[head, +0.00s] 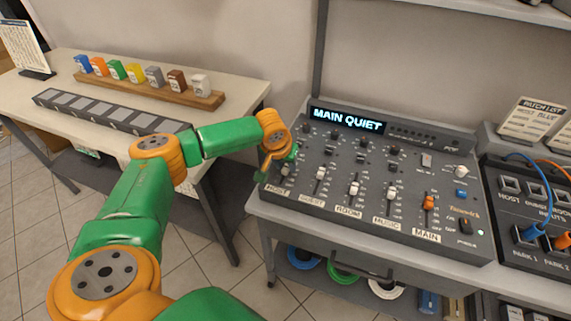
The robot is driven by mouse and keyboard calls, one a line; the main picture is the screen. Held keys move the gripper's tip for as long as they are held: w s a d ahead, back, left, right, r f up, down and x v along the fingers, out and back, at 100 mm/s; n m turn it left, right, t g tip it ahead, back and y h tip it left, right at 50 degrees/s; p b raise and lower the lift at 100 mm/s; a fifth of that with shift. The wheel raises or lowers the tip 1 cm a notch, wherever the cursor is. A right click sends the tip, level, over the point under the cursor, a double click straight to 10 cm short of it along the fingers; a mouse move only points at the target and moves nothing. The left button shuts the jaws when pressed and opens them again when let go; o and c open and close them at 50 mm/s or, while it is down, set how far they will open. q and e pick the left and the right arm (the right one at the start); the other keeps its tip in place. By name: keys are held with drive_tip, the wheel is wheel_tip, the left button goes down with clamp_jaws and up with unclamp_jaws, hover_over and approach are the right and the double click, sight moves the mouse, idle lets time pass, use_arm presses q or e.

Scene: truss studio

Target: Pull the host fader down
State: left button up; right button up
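The mixing console (410,165) stands on the bench at the right, and its display (346,119) reads "MAIN QUIET". The host fader (286,170) is in the leftmost channel, above the label HOST, partly hidden by my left gripper. My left gripper (279,167) is right at this fader, over the console's left edge. Its fingers are small and overlap the console, so I cannot tell whether they are open, shut or touching the cap. My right gripper is not in view.
White-capped guest (320,173), room (354,188) and music (392,193) faders and the orange main fader (429,203) stand to the right. A patch panel (535,215) with blue and orange cables is farther right. A table (240,92) with coloured blocks is at left.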

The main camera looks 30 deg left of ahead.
use_arm(q)
clamp_jaws()
idle(1.2)
